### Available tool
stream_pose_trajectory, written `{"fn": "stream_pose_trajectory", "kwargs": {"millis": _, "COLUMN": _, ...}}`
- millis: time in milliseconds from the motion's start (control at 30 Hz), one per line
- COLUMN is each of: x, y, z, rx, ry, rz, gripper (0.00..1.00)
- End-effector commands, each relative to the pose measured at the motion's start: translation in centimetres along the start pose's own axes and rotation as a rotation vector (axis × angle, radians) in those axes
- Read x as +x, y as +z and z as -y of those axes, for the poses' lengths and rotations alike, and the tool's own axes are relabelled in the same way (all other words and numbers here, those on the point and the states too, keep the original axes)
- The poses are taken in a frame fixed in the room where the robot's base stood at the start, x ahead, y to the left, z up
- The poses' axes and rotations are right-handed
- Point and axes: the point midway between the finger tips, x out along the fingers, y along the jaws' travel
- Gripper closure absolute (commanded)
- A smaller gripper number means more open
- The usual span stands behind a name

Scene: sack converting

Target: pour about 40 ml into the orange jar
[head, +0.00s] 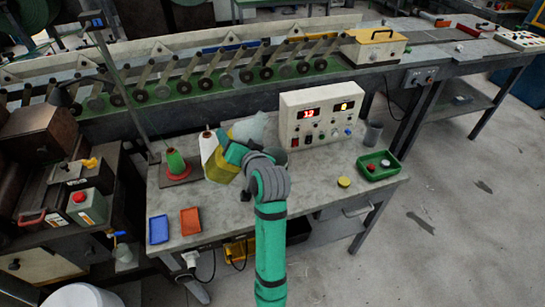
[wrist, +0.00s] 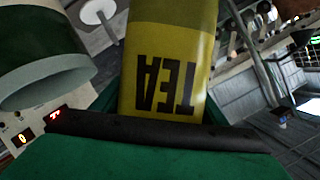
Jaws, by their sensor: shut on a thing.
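My gripper (head: 236,162) is over the workbench, left of the control box. It is shut on a yellow tin (head: 226,181). In the wrist view the tin (wrist: 165,65) fills the middle, with the word TEA upside down, and a dark gripper edge (wrist: 160,132) crosses below it. The tin's mouth and contents do not show. I cannot make out an orange jar in either view; my arm and the tin hide part of the bench.
The control box (head: 322,115) has red displays. The workbench (head: 315,182) also bears a green spool (head: 176,162), a white cone (head: 208,147), a blue tray (head: 158,229), an orange tray (head: 190,221), a yellow lid (head: 344,182) and a green tray (head: 388,173).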

Motion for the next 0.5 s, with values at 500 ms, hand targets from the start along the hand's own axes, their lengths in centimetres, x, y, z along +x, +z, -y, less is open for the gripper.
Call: {"fn": "stream_pose_trajectory", "kwargs": {"millis": 500, "x": -1.6, "y": -4.0, "z": 1.7, "rx": -0.374, "ry": 0.149, "rz": -0.001, "gripper": 0.60}}
